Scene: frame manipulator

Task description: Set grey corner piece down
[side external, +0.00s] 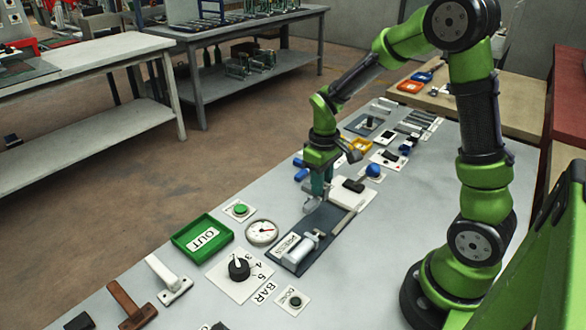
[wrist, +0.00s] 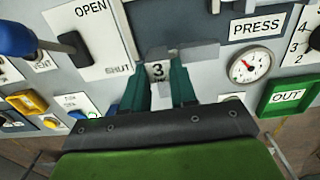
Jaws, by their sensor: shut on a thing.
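My gripper (side external: 316,192) points down over the dark press plate (side external: 328,226) in the side view. In the wrist view its green fingers (wrist: 164,84) are shut on the grey corner piece (wrist: 194,54), a flat light-grey part reaching past the fingertips. In the side view the grey corner piece (side external: 311,204) is small and partly hidden by the fingers. I cannot tell whether the piece touches the surface below.
A PRESS label (wrist: 256,27), a gauge (side external: 262,232) and a green OUT tray (side external: 180,246) lie nearby. A white OPEN/SHUT panel (wrist: 108,62) with a black handle and a blue-handled part (wrist: 18,40) are at left in the wrist view.

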